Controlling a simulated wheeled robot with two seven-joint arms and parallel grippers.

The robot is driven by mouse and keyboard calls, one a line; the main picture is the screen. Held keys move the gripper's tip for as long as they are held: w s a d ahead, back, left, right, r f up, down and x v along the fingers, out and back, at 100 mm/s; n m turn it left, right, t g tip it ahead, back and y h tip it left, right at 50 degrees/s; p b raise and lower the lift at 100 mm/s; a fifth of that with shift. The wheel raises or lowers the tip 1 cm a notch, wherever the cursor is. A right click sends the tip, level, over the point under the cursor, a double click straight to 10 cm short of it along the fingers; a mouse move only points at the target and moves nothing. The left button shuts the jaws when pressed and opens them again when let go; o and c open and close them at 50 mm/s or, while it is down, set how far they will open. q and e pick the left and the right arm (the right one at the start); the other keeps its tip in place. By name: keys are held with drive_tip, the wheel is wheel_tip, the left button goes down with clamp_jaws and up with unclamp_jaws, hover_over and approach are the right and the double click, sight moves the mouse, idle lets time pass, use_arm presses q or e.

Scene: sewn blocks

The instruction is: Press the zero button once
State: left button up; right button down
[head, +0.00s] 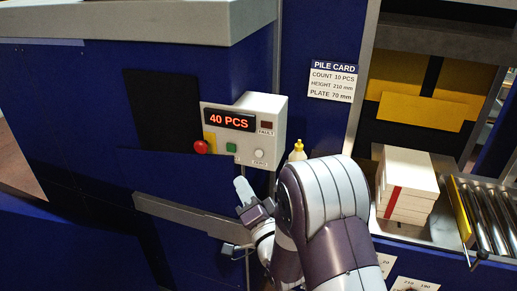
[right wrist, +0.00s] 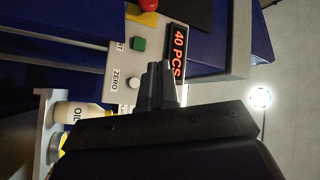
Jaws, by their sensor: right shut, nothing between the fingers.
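The zero button (head: 259,154) is a round white button at the lower right of a white control box (head: 273,119), near the word ZERO. It also shows in the right wrist view (right wrist: 134,82), beside its label, to the left of my fingers. My right gripper (head: 242,187) is shut and empty, below the control box in the head view and apart from the button. Its closed fingertips (right wrist: 160,66) overlap the box face in the right wrist view; the exact gap to the box cannot be told. My left gripper is not in view.
The box has a red display (head: 229,119) reading 40 PCS, a green button (head: 231,147), a red knob (head: 201,146) and a dark FAULT lamp (head: 266,125). A yellow-capped oil bottle (head: 298,151) stands close by. A block stack (head: 408,182) and rollers (head: 486,215) are at right.

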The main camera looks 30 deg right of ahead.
sight(259, 153)
drive_tip(key=shift+w+d, duration=0.1)
drive_tip(key=shift+w+d, duration=1.4)
drive_tip(key=shift+d, duration=0.25)
drive_tip(key=shift+w+d, duration=1.4)
drive_tip(key=shift+d, duration=0.25)
drive_tip(key=shift+w+d+f, duration=0.1)
drive_tip(key=shift+w+d+b, duration=0.2)
drive_tip(key=shift+b, duration=0.1)
drive_tip(key=shift+w+d, duration=0.25)
drive_tip(key=shift+d, duration=0.05)
idle(0.4)
drive_tip(key=shift+s+a, duration=0.55)
drive_tip(key=shift+a, duration=0.1)
